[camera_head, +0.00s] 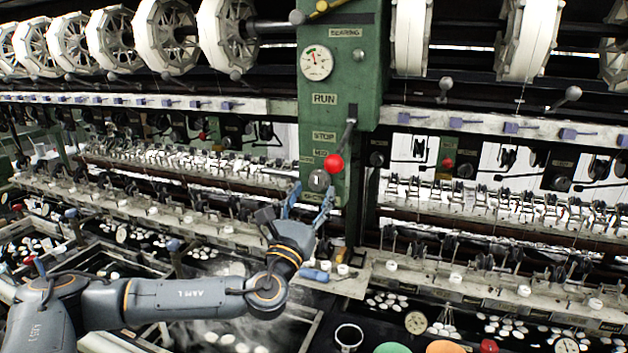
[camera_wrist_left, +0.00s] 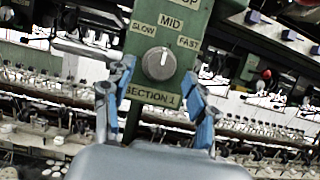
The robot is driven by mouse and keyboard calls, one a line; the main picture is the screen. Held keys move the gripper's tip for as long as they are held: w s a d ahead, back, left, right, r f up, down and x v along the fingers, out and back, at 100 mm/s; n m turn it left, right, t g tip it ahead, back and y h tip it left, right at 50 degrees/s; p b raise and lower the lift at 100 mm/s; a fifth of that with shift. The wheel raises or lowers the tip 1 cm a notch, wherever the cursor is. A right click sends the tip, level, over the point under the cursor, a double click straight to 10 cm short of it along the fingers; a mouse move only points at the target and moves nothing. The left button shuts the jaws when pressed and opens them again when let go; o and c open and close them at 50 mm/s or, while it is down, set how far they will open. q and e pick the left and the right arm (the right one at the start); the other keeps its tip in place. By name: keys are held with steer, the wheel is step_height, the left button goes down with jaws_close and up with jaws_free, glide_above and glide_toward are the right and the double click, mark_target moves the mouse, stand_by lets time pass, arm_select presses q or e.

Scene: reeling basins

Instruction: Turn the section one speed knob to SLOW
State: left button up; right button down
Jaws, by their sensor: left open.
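The section one speed knob (camera_wrist_left: 158,62) is a round grey dial with a white pointer line on a green panel, above a "SECTION 1" label. Its labels read SLOW at left, MID at top and FAST at right, and the pointer line points up, near MID. In the head view the knob (camera_head: 319,180) sits low on the green column. My left gripper (camera_head: 306,205) is just in front of and below it. In the left wrist view its blue-padded fingers (camera_wrist_left: 158,112) are open, one on each side below the knob, with nothing between them. My right gripper is not in view.
A round gauge (camera_head: 316,62) is higher on the column. Reeling ends and rails run along both sides. Basins with white cocoons (camera_head: 388,302) lie below.

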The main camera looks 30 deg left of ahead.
arm_select(q)
steer(key=shift+w+a+r, duration=0.15)
steer(key=shift+w+r, duration=0.1)
steer(key=shift+w, duration=0.4)
steer(key=c, duration=1.1)
steer(key=shift+c, duration=0.2)
